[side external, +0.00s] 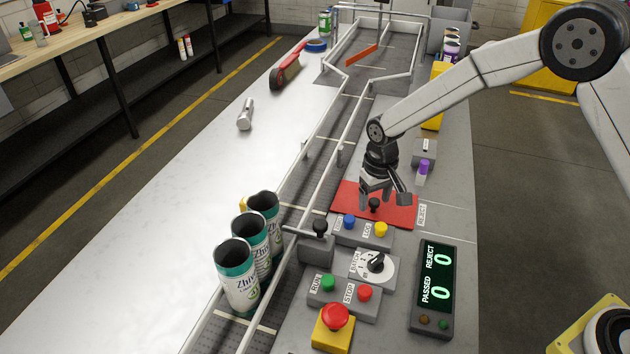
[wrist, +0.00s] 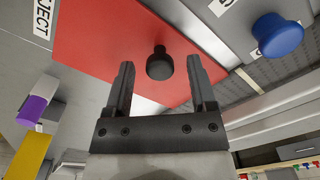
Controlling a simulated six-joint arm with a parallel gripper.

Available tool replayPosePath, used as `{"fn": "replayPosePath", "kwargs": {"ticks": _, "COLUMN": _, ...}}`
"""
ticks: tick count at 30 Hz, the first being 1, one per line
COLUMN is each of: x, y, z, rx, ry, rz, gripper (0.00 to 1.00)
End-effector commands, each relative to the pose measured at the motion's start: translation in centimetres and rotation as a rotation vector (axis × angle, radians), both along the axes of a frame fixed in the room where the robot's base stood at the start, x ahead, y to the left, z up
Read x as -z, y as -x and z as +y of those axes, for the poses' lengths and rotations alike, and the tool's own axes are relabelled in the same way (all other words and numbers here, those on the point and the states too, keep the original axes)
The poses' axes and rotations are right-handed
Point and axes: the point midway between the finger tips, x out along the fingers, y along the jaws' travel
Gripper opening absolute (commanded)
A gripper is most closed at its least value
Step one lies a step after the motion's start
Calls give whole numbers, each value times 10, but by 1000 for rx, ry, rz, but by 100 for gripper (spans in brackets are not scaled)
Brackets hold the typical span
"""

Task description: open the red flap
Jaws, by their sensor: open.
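The red flap (side external: 346,204) lies flat on the station beside the conveyor, next to a label reading REJECT. A black knob (side external: 375,204) stands up from it. In the wrist view the red flap (wrist: 100,40) fills the upper middle, and its black knob (wrist: 159,64) shows just past my fingertips, between their lines. My gripper (side external: 377,190) hangs above the flap, pointing down. In the wrist view my gripper (wrist: 162,78) is open, with one finger on each side of the knob and nothing held. I cannot tell the exact height gap between fingertips and knob.
A blue button (side external: 349,222) and a yellow button (side external: 381,229) sit close in front of the flap. A purple-topped item (side external: 423,167) stands behind it. Several cans (side external: 238,275) stand at the conveyor's near end. The counter display (side external: 434,288) reads 0 and 0.

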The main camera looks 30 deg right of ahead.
Motion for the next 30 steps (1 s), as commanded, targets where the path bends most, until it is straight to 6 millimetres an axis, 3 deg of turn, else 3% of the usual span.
{"fn": "replayPosePath", "kwargs": {"ticks": 5, "x": 0, "y": 0, "z": 0, "rx": 0, "ry": 0, "rz": 0, "gripper": 72}}
{"fn": "replayPosePath", "kwargs": {"ticks": 12, "x": 0, "y": 0, "z": 0, "rx": 0, "ry": 0, "rz": 0, "gripper": 0}}
{"fn": "replayPosePath", "kwargs": {"ticks": 30, "x": -1, "y": 0, "z": 0, "rx": 0, "ry": 0, "rz": 0, "gripper": 0}}
